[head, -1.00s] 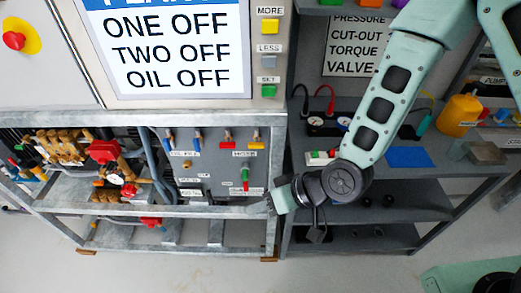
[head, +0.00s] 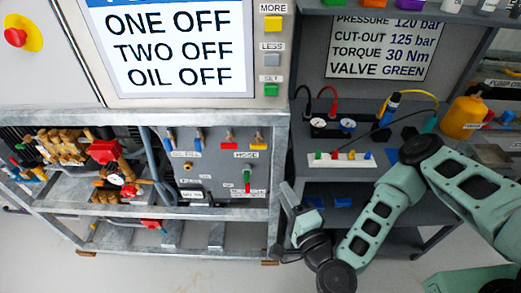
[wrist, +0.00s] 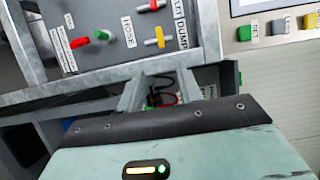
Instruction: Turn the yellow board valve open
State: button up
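The yellow board valve (head: 259,140) is at the upper right of the grey valve board (head: 210,165), right of a red valve (head: 229,140). In the wrist view the yellow valve (wrist: 158,42) shows above my fingers, near the board's edge. The exact angle of its handle is hard to tell. My gripper (head: 293,200) is below and right of the valve, in front of the frame's right post, apart from the valve. In the wrist view my gripper (wrist: 160,88) has its two fingers spread with a gap and nothing held between them.
A green valve (head: 247,178) sits lower on the board, and blue-handled valves (head: 169,139) at its upper left. The metal frame's top rail (head: 140,118) runs above. A dark shelf unit (head: 340,185) with gauges stands right. Open floor (head: 180,272) lies in front.

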aim_at(260, 148)
jog(key=p+x, duration=0.3)
jog(key=x, duration=1.3)
jog(key=shift+d+r+p, duration=0.1)
jog(key=shift+p, duration=0.25)
jog(key=shift+w+a, duration=0.25)
jog(key=shift+w, duration=0.35)
grip_shut()
